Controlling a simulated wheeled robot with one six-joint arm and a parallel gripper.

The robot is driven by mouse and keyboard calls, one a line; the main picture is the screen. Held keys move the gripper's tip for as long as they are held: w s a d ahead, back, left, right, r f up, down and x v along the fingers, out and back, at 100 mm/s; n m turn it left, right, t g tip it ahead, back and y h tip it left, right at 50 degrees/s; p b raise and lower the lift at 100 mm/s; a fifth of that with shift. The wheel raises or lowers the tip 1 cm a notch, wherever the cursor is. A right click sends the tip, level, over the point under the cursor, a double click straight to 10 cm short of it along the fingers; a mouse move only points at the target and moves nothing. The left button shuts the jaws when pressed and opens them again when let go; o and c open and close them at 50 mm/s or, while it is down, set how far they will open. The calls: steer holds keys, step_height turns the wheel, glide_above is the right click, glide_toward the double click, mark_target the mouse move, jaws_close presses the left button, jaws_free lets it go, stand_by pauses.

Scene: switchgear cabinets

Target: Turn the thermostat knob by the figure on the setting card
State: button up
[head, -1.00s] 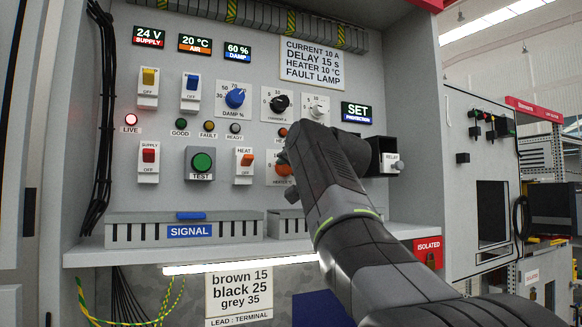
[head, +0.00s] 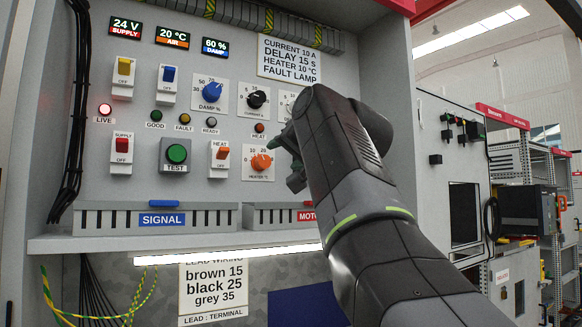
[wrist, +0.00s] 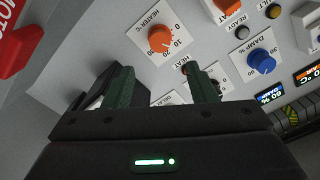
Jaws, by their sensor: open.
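The thermostat knob (head: 262,162) is orange and sits on a white "HEATER °C" dial on the grey panel. In the wrist view the knob (wrist: 160,38) shows beyond my fingers, with its scale figures around it. I cannot read its pointer surely. The setting card (head: 290,60) at the top of the panel reads "HEATER 10 °C" among other lines. My gripper (head: 293,165) is just right of the knob in the head view, apart from it. In the wrist view my gripper (wrist: 157,70) is open, its two green fingers apart with nothing between them.
The HEAT switch (head: 220,155) is left of the knob and the orange HEAT lamp (head: 259,128) above it. The black current knob (head: 257,99) and blue damp knob (head: 211,92) are higher. A slotted duct (head: 100,217) and shelf run below.

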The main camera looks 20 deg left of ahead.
mark_target(266, 160)
steer(key=shift+b+v, duration=0.3)
steer(key=shift+v, duration=1.5)
steer(key=p+x, duration=0.4)
steer(key=x, duration=0.9)
steer(key=shift+w+a+r, duration=0.1)
steer(key=shift+w+a, duration=0.1)
steer(key=shift+a, duration=0.1)
steer(key=shift+w+a, duration=0.1)
steer(key=shift+a, duration=0.05)
steer(key=shift+m, duration=0.3)
